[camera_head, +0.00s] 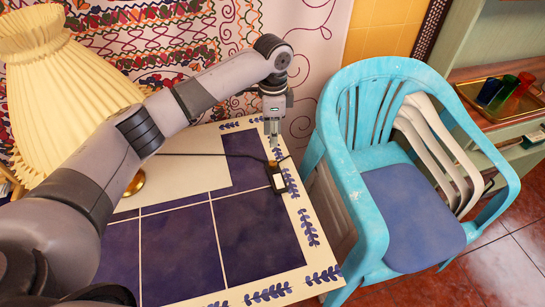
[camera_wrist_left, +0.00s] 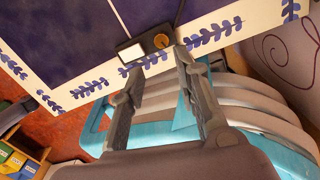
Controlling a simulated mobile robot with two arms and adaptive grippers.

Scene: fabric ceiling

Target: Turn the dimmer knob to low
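The dimmer (camera_head: 278,181) is a small dark box on the table near its right edge, with a cord running left from it. In the left wrist view the dimmer (camera_wrist_left: 131,53) shows a pale panel and a round brass-coloured knob (camera_wrist_left: 161,41). My left gripper (camera_head: 272,142) points down just behind the dimmer in the head view and partly hides the knob end. In the left wrist view my left gripper (camera_wrist_left: 157,63) has its fingers apart with nothing between them; the knob lies just beyond the tips. I cannot tell whether a finger touches it. My right gripper is not in view.
The table (camera_head: 213,258) has dark blue tiles and a leaf-patterned white border. A pleated lamp (camera_head: 65,90) stands at the left. A turquoise chair (camera_head: 345,165) with a blue seat stands close to the table's right edge. A tray (camera_head: 490,112) with coloured glasses sits on a shelf.

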